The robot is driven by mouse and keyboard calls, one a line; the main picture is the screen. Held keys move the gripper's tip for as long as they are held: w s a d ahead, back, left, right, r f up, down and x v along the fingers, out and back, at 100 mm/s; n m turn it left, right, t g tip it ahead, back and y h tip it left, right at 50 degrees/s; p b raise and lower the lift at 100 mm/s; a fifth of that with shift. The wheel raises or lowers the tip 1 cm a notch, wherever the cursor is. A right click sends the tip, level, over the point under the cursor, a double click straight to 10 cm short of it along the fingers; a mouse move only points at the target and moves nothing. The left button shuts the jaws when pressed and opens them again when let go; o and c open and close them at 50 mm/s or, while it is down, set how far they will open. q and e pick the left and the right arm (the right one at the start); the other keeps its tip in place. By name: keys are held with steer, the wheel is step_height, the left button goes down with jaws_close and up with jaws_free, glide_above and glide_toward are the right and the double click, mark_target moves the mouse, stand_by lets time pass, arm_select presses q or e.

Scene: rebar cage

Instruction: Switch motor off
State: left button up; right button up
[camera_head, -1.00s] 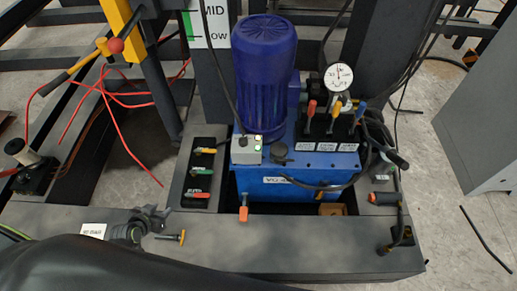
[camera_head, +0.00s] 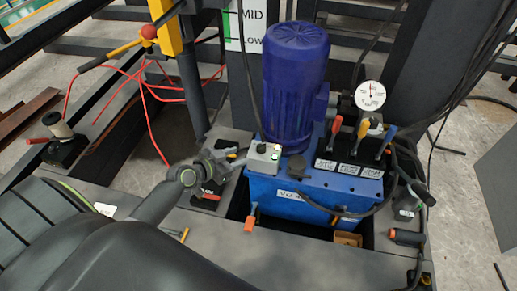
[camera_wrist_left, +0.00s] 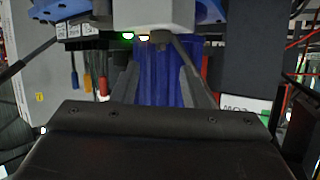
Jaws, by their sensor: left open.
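The blue motor (camera_head: 295,85) stands upright on the blue power unit (camera_head: 310,195). A small grey switch box (camera_head: 263,157) with a green and a pale button sits at the motor's foot. My left gripper (camera_head: 238,157) is open and just left of this box; I cannot tell if it touches it. In the left wrist view the box (camera_wrist_left: 152,12) is at the top edge, with its green button (camera_wrist_left: 128,36) and yellowish button (camera_wrist_left: 144,37) lit. The motor (camera_wrist_left: 162,75) shows behind, between the fingers. My right gripper is not in view.
Red, yellow and blue levers (camera_head: 362,130) and a round gauge (camera_head: 370,96) stand right of the motor. A yellow post (camera_head: 166,25) and red cables (camera_head: 145,95) are at the left. My left arm hides part of the dark bench.

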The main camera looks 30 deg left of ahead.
mark_target(258, 149)
arm_select(q)
steer(key=b+x, duration=0.1)
steer(key=x, duration=0.9)
steer(key=shift+w+f, duration=0.2)
steer(key=shift+w, duration=0.05)
steer(key=c, duration=0.7)
